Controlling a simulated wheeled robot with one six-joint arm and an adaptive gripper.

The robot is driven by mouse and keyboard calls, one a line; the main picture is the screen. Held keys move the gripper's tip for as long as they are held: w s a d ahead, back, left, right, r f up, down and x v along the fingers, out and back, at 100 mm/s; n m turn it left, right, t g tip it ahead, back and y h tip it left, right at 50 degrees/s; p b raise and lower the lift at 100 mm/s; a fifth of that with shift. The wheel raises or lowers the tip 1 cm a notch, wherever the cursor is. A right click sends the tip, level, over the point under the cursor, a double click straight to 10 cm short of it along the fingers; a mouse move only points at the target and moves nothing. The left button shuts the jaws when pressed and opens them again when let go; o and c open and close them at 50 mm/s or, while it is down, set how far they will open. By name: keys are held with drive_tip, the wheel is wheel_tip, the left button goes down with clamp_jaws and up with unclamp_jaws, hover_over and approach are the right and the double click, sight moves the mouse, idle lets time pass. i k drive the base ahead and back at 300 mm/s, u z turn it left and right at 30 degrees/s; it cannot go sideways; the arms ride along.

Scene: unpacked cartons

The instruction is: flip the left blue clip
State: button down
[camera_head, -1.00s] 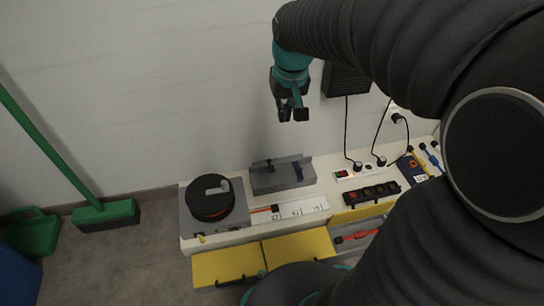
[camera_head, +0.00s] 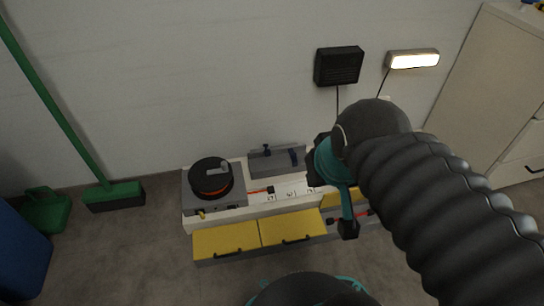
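A grey box (camera_head: 278,166) stands at the back of the white bench against the wall. Its left clip (camera_head: 266,150) looks dark and stands up at the top edge. My gripper (camera_head: 316,166) is just right of the grey box, apart from the left clip.
A black reel on a grey unit (camera_head: 211,179) stands left of the box. Yellow drawers (camera_head: 225,240) are below the bench front. A green broom (camera_head: 112,193) leans at the left. A black wall box (camera_head: 339,66) and a lit lamp (camera_head: 413,60) are above.

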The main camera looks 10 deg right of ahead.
sight(267, 152)
drive_tip(key=z, duration=2.3)
drive_tip(key=k, duration=0.95)
drive_tip(key=u, duration=1.7)
